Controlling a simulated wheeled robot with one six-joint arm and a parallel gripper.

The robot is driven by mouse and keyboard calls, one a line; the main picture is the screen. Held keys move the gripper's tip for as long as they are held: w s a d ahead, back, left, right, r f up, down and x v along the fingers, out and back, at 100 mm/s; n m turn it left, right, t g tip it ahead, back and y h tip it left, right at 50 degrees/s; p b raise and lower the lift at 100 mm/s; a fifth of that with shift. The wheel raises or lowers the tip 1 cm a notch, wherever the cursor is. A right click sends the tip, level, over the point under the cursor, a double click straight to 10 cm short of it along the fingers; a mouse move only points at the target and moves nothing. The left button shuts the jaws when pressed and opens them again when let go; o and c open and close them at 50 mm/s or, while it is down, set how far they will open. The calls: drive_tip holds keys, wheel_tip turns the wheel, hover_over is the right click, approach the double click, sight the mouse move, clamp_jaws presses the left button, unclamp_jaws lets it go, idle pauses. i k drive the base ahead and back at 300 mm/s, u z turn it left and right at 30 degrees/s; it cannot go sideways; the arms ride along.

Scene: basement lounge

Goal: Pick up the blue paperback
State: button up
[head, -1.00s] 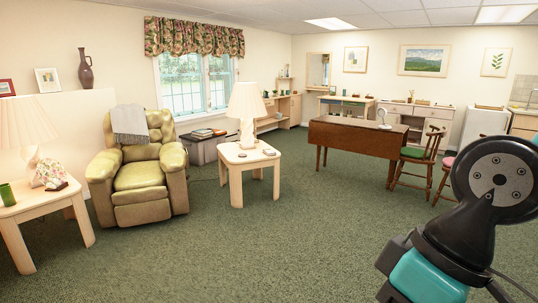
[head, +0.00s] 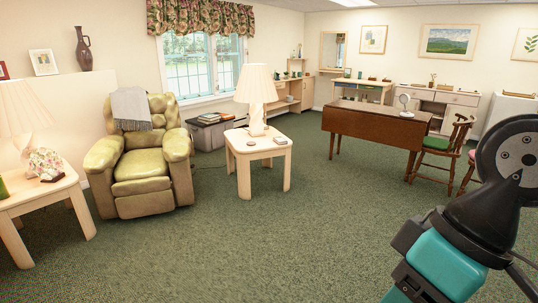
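I cannot make out a blue paperback for certain. A small stack of books or flat items (head: 211,118) lies on the grey chest behind the recliner, too small to tell one from another. Small flat items also lie on the middle side table (head: 237,150), one dark (head: 280,140) at the right of the lamp and one (head: 251,143) at its front. My arm shows at the lower right, but its gripper is outside the picture.
A green recliner (head: 140,170) stands left of the middle side table. Another side table (head: 50,195) with a lamp is at the far left. A brown drop-leaf table (head: 375,125) and chairs (head: 455,145) stand at the right. The green carpet (head: 270,250) in front is clear.

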sight(279, 140)
drive_tip(key=z, duration=0.05)
drive_tip(key=i, duration=2.6)
drive_tip(key=u, duration=0.25)
drive_tip(key=i, duration=3.5)
drive_tip(key=u, duration=0.2)
